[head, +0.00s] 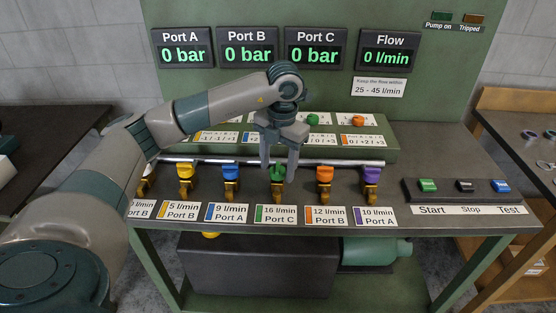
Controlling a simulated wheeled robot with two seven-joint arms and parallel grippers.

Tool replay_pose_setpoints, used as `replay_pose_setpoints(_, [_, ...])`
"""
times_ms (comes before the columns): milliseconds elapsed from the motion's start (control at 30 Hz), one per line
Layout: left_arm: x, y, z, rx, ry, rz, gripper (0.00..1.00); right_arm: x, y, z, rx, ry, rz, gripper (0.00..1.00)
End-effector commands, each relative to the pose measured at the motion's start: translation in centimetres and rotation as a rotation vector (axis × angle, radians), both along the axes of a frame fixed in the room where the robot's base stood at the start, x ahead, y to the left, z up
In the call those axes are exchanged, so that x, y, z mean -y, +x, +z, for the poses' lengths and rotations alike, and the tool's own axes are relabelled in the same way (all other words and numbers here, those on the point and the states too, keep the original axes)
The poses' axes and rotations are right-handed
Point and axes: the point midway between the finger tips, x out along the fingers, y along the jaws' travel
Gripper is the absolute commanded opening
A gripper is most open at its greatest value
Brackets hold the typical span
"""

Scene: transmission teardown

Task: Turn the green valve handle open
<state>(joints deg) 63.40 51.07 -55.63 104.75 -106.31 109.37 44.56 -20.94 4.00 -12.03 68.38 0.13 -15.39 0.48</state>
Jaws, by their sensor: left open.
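The green valve handle (278,173) sits on a brass valve on the pipe, above the label "16 l/min Port C" (276,214). My left gripper (279,166) points down from above at the green handle, its two fingers apart, one toward each side of the handle. I cannot tell whether the fingers touch it. My right gripper is not in view.
Blue (231,172) and orange (324,173) handles flank the green one closely; yellow (185,171) and purple (371,172) handles stand farther out. Start, Stop and Test buttons (465,186) are at right. Port displays read 0 bar and the flow display (385,53) reads 0 l/min.

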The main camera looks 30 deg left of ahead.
Motion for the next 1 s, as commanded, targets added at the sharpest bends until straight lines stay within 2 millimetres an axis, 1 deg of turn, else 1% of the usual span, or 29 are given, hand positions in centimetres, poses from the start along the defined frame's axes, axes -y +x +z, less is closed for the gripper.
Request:
replay_pose_setpoints(167, [0.1, 0.0, 0.5, 0.001, 0.0, -0.001, 0.54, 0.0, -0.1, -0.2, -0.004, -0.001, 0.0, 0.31])
replay_pose_setpoints(267, [0.1, 0.0, 1.2, 0.0, 0.0, -0.001, 0.54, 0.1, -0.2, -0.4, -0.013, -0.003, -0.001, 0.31])
replay_pose_setpoints(367, [0.2, 0.1, 2.5, 0.003, 0.0, 0.0, 0.54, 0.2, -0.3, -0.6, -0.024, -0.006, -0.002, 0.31])
replay_pose_setpoints(600, [0.5, 0.1, 6.7, 0.004, 0.001, -0.001, 0.54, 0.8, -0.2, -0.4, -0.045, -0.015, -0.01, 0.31])
replay_pose_setpoints(700, [0.6, 0.1, 8.1, 0.004, 0.001, 0.0, 0.54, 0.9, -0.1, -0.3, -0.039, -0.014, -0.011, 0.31])
replay_pose_setpoints(1000, [0.9, 0.0, 12.3, 0.004, 0.001, 0.001, 0.54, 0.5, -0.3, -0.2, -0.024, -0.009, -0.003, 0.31])
